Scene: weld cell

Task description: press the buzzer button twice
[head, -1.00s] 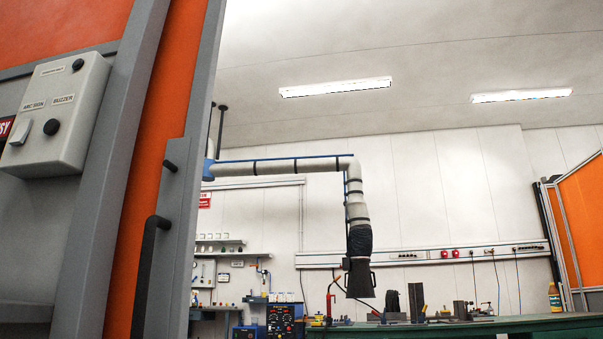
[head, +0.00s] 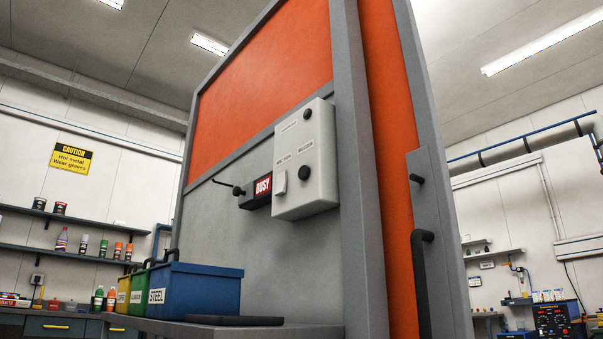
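The grey control box (head: 306,162) is mounted on the grey and orange panel in the head view, right of the middle-left. The buzzer button (head: 304,172) is a round black knob on its face, under a small label that reads as BUZZER in the earlier frame. A white rocker switch (head: 281,182) sits to its left, and another black knob (head: 307,114) sits near the top of the box. The button looks unobstructed. My gripper is not in this view.
A red BUSY sign (head: 263,187) and a thin dark lever (head: 228,186) are left of the box. Below, a blue STEEL bin (head: 205,292) and other bins stand on a grey shelf (head: 300,332). A black door handle (head: 421,280) is at the right.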

